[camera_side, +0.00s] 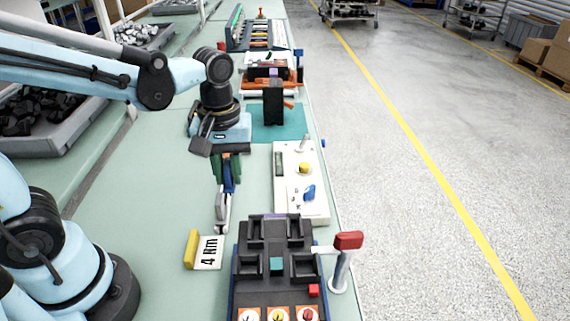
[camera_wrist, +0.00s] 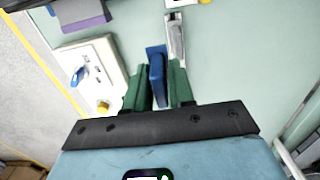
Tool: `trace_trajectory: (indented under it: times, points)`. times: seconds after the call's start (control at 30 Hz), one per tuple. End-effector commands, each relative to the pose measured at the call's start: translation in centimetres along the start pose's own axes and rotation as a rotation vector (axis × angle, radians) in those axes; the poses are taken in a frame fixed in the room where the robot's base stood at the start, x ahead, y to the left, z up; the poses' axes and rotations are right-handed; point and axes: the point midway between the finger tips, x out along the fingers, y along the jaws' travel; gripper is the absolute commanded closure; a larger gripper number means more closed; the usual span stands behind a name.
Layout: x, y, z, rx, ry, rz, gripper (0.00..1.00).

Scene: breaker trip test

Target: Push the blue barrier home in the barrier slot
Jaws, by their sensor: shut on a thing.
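My gripper (camera_side: 227,172) has green fingers and hangs over the bench, left of the white panel. It is shut on the blue barrier (camera_wrist: 157,76), a thin blue plate standing between the fingers in the wrist view. In the side view only part of the barrier (camera_side: 228,187) shows below the fingers. The barrier is clear of the black fixture (camera_side: 272,245), which has several raised compartments and stands nearer the side camera. I cannot tell which opening is the barrier slot.
A metal tool (camera_side: 223,212) lies just below my gripper, beside a "4 Nm" card (camera_side: 208,252). The white panel (camera_side: 288,160) carries a yellow button and a blue knob. A red-topped lever (camera_side: 347,242) stands right of the fixture. A teal mat (camera_side: 262,132) lies behind.

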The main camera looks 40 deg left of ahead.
Motion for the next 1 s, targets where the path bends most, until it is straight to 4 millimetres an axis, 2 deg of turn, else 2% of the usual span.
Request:
trace_trajectory:
  times: [0.1, 0.37, 0.6, 0.73, 0.83, 1.0]
  points:
    - [-1.1, 0.7, 1.8, 0.006, 0.000, 0.000, 1.00]
    - [-2.9, 1.9, 4.2, 0.005, 0.000, 0.000, 1.00]
    - [-7.1, 4.4, 8.6, 0.010, 0.000, 0.000, 1.00]
    - [-9.2, 5.0, 10.8, 0.006, 0.001, 0.000, 1.00]
    - [-10.2, 5.2, 11.9, 0.004, 0.001, 0.000, 1.00]
    - [-10.6, 5.3, 12.4, 0.000, 0.001, 0.000, 1.00]
